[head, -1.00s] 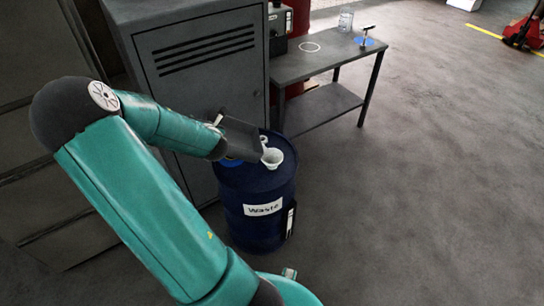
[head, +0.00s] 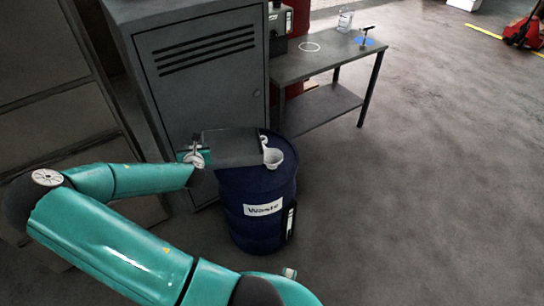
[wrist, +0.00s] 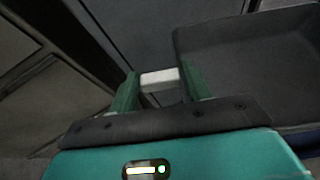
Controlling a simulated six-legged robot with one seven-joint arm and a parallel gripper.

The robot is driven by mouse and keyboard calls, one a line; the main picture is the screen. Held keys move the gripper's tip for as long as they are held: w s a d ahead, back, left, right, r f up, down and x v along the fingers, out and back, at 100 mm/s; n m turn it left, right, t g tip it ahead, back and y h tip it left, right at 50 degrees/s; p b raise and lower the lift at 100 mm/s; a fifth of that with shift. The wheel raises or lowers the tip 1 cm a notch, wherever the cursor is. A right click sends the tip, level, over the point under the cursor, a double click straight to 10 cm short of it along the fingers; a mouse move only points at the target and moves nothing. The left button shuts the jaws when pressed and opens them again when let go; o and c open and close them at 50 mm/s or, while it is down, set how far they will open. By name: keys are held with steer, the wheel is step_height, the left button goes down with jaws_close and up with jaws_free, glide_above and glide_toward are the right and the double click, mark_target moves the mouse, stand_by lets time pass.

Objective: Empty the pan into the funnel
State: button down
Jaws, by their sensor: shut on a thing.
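The pan (head: 232,148) is dark grey and shallow. In the head view it is above the left part of the blue waste drum (head: 256,230). Its right end is beside the white funnel (head: 273,158) on the drum top; I cannot tell whether they touch. My gripper (wrist: 158,82) is shut on a pale handle piece at the pan's left side. In the wrist view the pan (wrist: 250,65) fills the upper right, and its visible inside looks dark and smooth; any liquid cannot be made out. The drum carries a "Waste" label.
A grey vented cabinet (head: 205,90) stands close behind the pan and drum. A metal table (head: 330,60) with a jar (head: 345,20) and a T-handled tool (head: 364,36) is at back right.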

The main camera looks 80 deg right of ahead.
steer(key=shift+w+f+n, duration=0.15)
steer(key=shift+f+n, duration=0.15)
steer(key=shift+f, duration=0.45)
steer(key=w+a+r, duration=0.2)
steer(key=w+a, duration=0.2)
steer(key=w, duration=0.4)
steer(key=shift+w+a, duration=0.1)
steer(key=shift+a, duration=0.05)
